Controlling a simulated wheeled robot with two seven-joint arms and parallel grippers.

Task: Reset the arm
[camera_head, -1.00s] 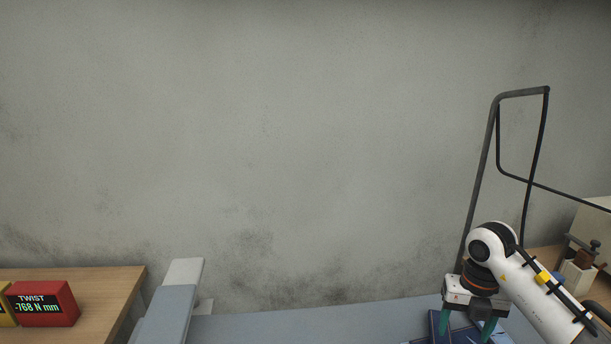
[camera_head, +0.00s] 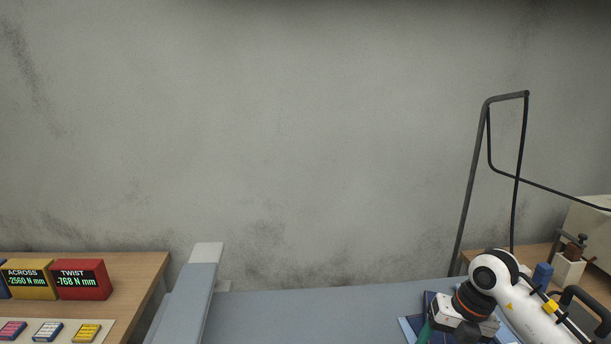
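My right arm (camera_head: 530,315) comes in from the right, white with a black joint and an orange ring. My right gripper (camera_head: 446,335) hangs at its end, low over a dark blue item on the grey-blue table. One green finger shows at the bottom edge; the rest is cut off or hidden, so its opening cannot be told. My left arm and gripper are out of view.
A red TWIST readout (camera_head: 80,280) and a yellow ACROSS readout (camera_head: 29,280) stand on the wooden table (camera_head: 135,272) at left. Small coloured blocks lie before them. A black bent stand with a cable (camera_head: 470,185) rises behind my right arm. The grey table (camera_head: 300,310) middle is clear.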

